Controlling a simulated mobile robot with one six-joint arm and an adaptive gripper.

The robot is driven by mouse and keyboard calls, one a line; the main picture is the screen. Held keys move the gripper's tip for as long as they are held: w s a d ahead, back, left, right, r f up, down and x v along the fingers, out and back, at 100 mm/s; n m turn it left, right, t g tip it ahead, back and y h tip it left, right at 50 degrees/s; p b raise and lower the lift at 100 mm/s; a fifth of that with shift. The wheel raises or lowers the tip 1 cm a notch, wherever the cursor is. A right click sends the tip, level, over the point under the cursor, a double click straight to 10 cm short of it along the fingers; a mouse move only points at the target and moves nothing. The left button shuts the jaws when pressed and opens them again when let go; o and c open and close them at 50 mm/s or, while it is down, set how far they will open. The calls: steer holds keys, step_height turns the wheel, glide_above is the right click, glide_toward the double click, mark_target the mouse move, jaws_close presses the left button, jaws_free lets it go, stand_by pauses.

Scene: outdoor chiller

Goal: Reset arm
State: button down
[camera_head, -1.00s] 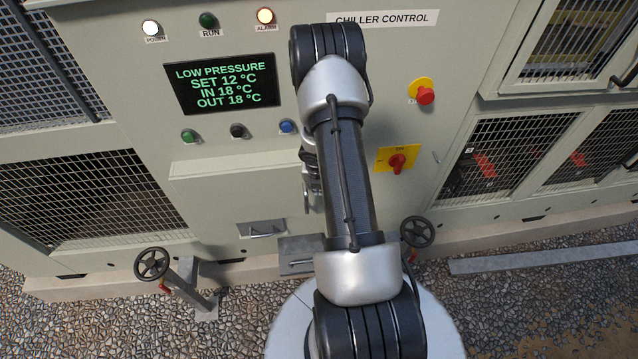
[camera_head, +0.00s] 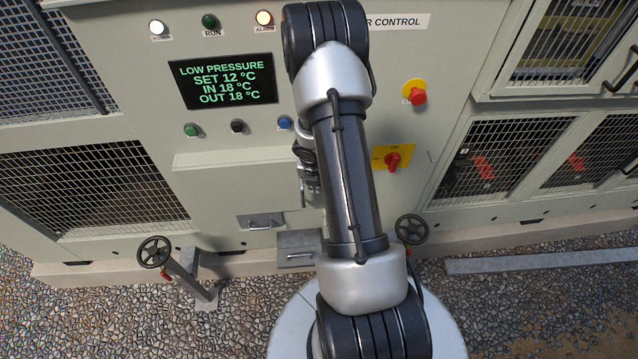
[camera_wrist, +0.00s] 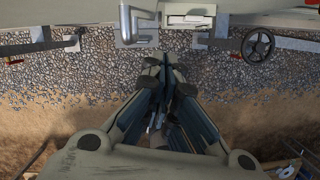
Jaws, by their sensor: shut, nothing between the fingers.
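My gripper (camera_wrist: 168,80) shows in the wrist view, pointing away over gravel, with its two fingers close together and nothing seen between them. In the head view my arm stands raised in front of the chiller control panel (camera_head: 225,150), and most of the gripper is hidden behind it. The panel's display (camera_head: 222,82) reads LOW PRESSURE, SET 12 °C, IN 18 °C, OUT 18 °C. The white power lamp (camera_head: 157,27) and the alarm lamp (camera_head: 264,18) look lit; the green run lamp (camera_head: 209,21) looks dark.
A red stop button (camera_head: 417,97) and a red rotary switch (camera_head: 393,160) sit right of my arm. Handwheels stand low at left (camera_head: 154,251) and right (camera_head: 411,229). A grey metal box (camera_head: 299,247) juts out low. Gravel (camera_head: 90,310) lies open in front.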

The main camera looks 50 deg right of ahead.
steer(key=a+r+m+t+h+b, duration=0.1)
steer(key=a+r+m+h+b, duration=0.1)
steer(key=a+r+m+b, duration=1.1)
steer(key=s+a+f+m+t+y+b, duration=0.1)
steer(key=s+a+f+m+y+b, duration=0.1)
steer(key=s+a+m+b, duration=0.4)
steer(key=s+a+f+m+t+y+b, duration=0.1)
steer(key=s+a+f+m+b, duration=0.3)
steer(key=s+a+b, duration=0.6)
steer(key=shift+s+a+m+y+b, duration=0.25)
steer(key=shift+m+y+b, duration=0.35)
steer(key=shift+m+b, duration=0.4)
steer(key=shift+d, duration=0.2)
